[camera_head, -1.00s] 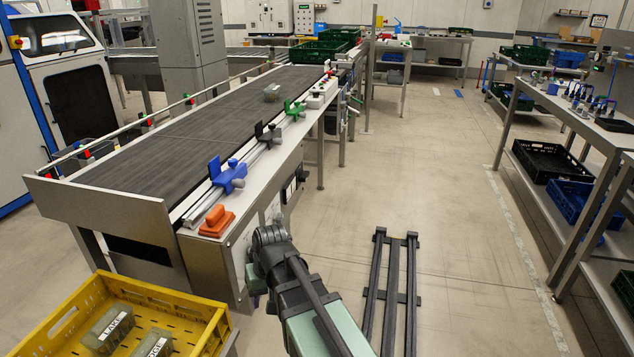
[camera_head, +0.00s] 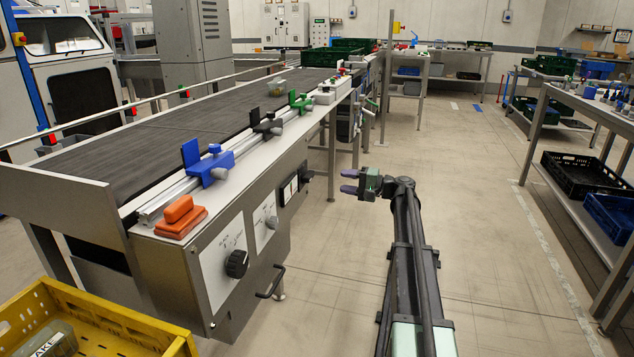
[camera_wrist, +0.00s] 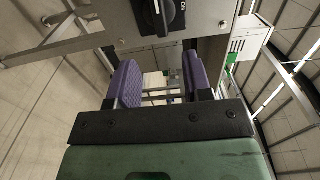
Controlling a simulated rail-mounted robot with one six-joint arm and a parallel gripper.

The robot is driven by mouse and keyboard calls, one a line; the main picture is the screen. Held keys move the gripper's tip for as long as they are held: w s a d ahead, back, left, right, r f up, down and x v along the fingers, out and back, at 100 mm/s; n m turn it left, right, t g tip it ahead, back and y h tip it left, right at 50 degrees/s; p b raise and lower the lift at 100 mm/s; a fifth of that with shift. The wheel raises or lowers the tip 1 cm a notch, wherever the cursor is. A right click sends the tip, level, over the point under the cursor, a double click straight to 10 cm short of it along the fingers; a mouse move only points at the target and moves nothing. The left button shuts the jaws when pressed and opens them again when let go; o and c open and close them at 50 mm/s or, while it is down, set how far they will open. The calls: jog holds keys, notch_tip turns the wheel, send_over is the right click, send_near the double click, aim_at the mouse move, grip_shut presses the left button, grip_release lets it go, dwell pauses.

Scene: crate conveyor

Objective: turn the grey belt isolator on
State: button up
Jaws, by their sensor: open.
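The conveyor's side panel carries a black rotary knob (camera_head: 237,263) on a white plate and a smaller grey knob (camera_head: 271,222) on a second plate. A dark switch unit (camera_head: 290,190) sits farther along. The plate lettering is too small to read surely, so I cannot tell which is the grey belt isolator. My gripper (camera_head: 352,182) is open and empty, to the right of the panel and apart from it. In the wrist view, its purple fingers (camera_wrist: 162,80) are spread. A black rotary switch (camera_wrist: 158,14) marked ON shows beyond them at the top, partly cut off.
The conveyor belt (camera_head: 115,150) has blue, dark and green clamps along its rail. An orange block (camera_head: 180,217) stands at the near corner, above a handle (camera_head: 270,283). A yellow crate (camera_head: 110,335) is at lower left. Floor right of my arm is clear up to the shelving.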

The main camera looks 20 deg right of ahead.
aim_at(312, 177)
jog(key=x, duration=1.1)
jog(key=shift+s, duration=0.1)
grip_shut()
